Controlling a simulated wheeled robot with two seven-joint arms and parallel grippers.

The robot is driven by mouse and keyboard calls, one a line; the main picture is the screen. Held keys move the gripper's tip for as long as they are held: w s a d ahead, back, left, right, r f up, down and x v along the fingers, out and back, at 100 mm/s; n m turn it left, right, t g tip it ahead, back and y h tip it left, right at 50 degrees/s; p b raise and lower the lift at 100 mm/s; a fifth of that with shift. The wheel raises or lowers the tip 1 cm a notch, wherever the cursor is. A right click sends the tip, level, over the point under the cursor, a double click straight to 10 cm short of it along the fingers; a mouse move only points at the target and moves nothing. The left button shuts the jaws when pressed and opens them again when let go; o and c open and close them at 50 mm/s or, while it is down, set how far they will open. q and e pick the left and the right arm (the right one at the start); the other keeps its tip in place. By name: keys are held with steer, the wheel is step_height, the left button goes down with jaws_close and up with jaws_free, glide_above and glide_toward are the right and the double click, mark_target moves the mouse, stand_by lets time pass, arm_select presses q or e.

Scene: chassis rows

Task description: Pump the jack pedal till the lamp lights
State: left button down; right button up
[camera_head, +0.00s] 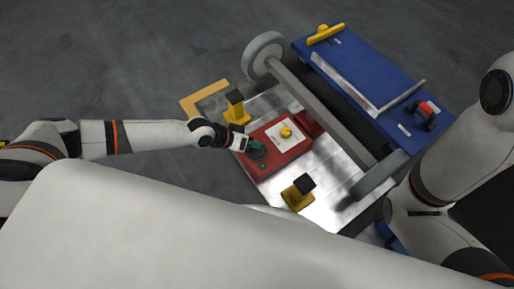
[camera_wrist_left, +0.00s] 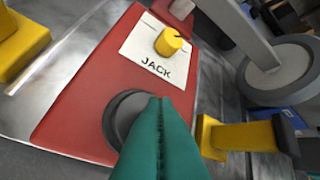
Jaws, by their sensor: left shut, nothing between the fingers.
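The red jack box (camera_head: 275,145) lies on a shiny metal plate. It also shows in the left wrist view (camera_wrist_left: 85,85), with a white label reading JACK (camera_wrist_left: 152,62) and a round yellow piece (camera_wrist_left: 172,41) on it. I cannot tell whether this yellow piece is the lamp or whether it is lit. A dark round pad (camera_wrist_left: 118,112), seemingly the pedal, sits at the box's near end. My left gripper (camera_head: 258,150) is shut and empty, its teal fingertips (camera_wrist_left: 160,103) over the pad and hiding part of it. I cannot tell whether they touch. My right gripper is out of view.
Yellow blocks with black tops stand on either side of the box, one behind (camera_head: 236,112) and one in front (camera_head: 297,196). A grey axle with wheels (camera_head: 263,54) and a blue chassis (camera_head: 365,65) lie beyond. Open floor is at the upper left.

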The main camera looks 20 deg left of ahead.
mark_target(253, 150)
arm_select(q)
steer(key=shift+f, duration=0.2)
steer(key=shift+f+b, duration=0.25)
steer(key=shift+b, duration=0.1)
stand_by(0.4)
steer(key=shift+f+b, duration=0.85)
steer(key=shift+f, duration=0.2)
stand_by(0.6)
steer(key=shift+s, duration=0.1)
steer(key=shift+r+p, duration=1.35)
steer(key=shift+r, duration=0.05)
